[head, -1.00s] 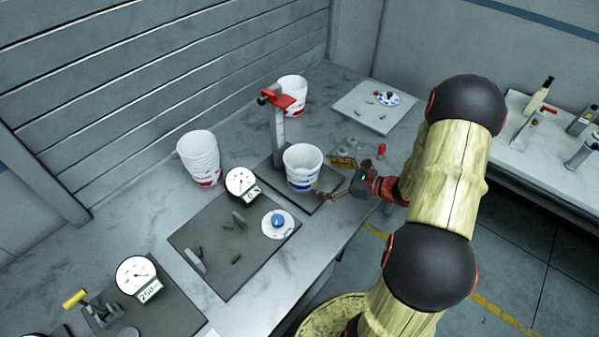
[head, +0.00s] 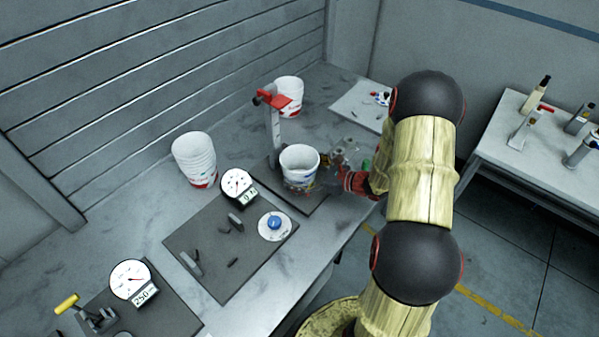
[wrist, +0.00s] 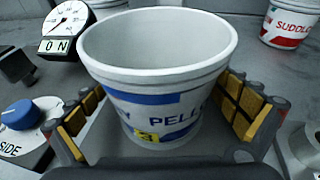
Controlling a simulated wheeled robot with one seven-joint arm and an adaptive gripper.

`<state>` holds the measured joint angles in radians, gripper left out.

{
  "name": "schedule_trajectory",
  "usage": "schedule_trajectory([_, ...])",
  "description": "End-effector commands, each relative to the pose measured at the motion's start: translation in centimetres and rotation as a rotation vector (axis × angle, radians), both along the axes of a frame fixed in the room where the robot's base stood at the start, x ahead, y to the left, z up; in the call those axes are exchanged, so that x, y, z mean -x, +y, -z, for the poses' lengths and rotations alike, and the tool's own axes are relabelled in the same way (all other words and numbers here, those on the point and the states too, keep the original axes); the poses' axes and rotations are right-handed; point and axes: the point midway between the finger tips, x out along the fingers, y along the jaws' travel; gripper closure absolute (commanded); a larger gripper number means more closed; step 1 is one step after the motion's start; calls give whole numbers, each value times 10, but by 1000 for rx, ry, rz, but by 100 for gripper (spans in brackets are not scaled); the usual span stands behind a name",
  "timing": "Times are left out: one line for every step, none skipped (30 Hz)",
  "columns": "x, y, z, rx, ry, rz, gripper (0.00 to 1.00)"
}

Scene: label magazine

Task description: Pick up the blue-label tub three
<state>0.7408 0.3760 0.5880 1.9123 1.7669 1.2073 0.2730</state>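The blue-label tub three (head: 299,162) is a white tub standing upright on a dark plate beside a post with a red top. In the wrist view the tub (wrist: 155,60) fills the middle, with blue lettering reading "PELL…" and a yellow patch with a 3. It looks empty, though its bottom is hidden. My gripper (wrist: 160,97) is open, with one yellow-padded finger on each side of the tub. Small gaps show between the pads and the tub wall. In the head view my gripper (head: 322,168) is at the tub's right side, partly blurred against it.
The red-topped post (head: 274,120) stands close behind the tub. A white tub stack (head: 195,160) and a red-label tub (head: 289,92) stand farther back.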

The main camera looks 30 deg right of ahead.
Motion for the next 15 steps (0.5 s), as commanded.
schedule_trajectory([0, 0, 0, 0, 0, 0, 4])
schedule_trajectory([0, 0, 0, 0, 0, 0, 6])
schedule_trajectory([0, 0, 0, 0, 0, 0, 8])
schedule_trajectory([0, 0, 0, 0, 0, 0, 10])
schedule_trajectory([0, 0, 0, 0, 0, 0, 11])
schedule_trajectory([0, 0, 0, 0, 0, 0, 14])
schedule_trajectory([0, 0, 0, 0, 0, 0, 15])
schedule_trajectory([0, 0, 0, 0, 0, 0, 17])
schedule_trajectory([0, 0, 0, 0, 0, 0, 19])
schedule_trajectory([0, 0, 0, 0, 0, 0, 21])
schedule_trajectory([0, 0, 0, 0, 0, 0, 23])
schedule_trajectory([0, 0, 0, 0, 0, 0, 25])
schedule_trajectory([0, 0, 0, 0, 0, 0, 27])
schedule_trajectory([0, 0, 0, 0, 0, 0, 28])
schedule_trajectory([0, 0, 0, 0, 0, 0, 31])
